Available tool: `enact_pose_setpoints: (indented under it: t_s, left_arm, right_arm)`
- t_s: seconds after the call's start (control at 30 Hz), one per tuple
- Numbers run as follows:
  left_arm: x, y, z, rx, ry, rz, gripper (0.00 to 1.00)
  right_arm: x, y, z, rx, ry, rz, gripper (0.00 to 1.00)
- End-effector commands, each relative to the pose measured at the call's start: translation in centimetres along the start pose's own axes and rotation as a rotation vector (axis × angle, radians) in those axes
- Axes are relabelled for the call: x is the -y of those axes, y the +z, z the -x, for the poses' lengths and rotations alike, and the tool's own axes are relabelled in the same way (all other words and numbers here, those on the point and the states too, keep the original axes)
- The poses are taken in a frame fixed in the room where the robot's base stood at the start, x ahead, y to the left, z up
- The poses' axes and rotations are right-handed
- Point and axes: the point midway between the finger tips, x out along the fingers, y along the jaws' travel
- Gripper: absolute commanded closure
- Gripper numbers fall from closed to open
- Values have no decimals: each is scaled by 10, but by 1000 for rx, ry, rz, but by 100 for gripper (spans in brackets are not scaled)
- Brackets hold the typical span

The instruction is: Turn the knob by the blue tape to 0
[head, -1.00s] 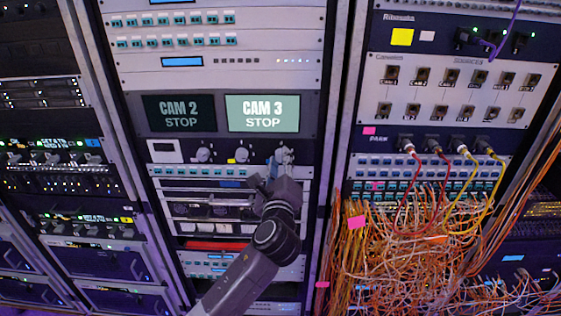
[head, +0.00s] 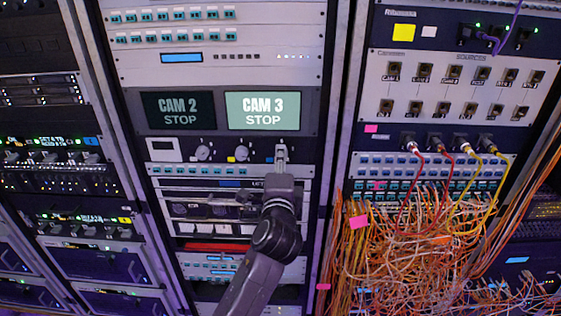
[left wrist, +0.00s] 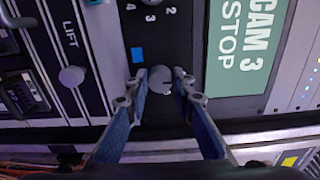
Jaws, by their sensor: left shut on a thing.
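The small strip of blue tape (left wrist: 138,54) shows on the dark panel in the left wrist view, just beside a round grey knob (left wrist: 160,80). My left gripper (left wrist: 160,84) has one fingertip on each side of this knob and is shut on it. Its scale is mostly covered by the fingers, so I cannot read its setting. In the head view my left gripper (head: 281,155) is at the rightmost knob of the row under the CAM 3 STOP screen and hides most of it. My right gripper is not in view.
Two neighbouring knobs (head: 203,153) sit to the left in the same row, with yellow tape (head: 231,159) by the middle one. A dense tangle of orange cables (head: 420,245) hangs on the rack to the right. Below the knobs are further rack panels.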

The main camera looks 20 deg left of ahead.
Motion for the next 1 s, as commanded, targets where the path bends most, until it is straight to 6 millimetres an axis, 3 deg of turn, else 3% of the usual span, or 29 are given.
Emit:
enact_pose_setpoints:
  t_s: [0.63, 0.67, 0.7, 0.8, 1.0]
  left_arm:
    - [-1, 0, 0, 1, 2, 51, 100]
    - [-1, 0, 0, 1, 2, 51, 75]
    - [-1, 0, 0, 1, 2, 51, 70]
    - [-1, 0, 0, 1, 2, 50, 60]
    - [-1, 0, 0, 1, 1, 50, 59]
  right_arm:
    - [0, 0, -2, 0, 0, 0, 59]
    - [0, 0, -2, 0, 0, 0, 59]
    - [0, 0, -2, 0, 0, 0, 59]
    - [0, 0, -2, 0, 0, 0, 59]
    - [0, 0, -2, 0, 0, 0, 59]
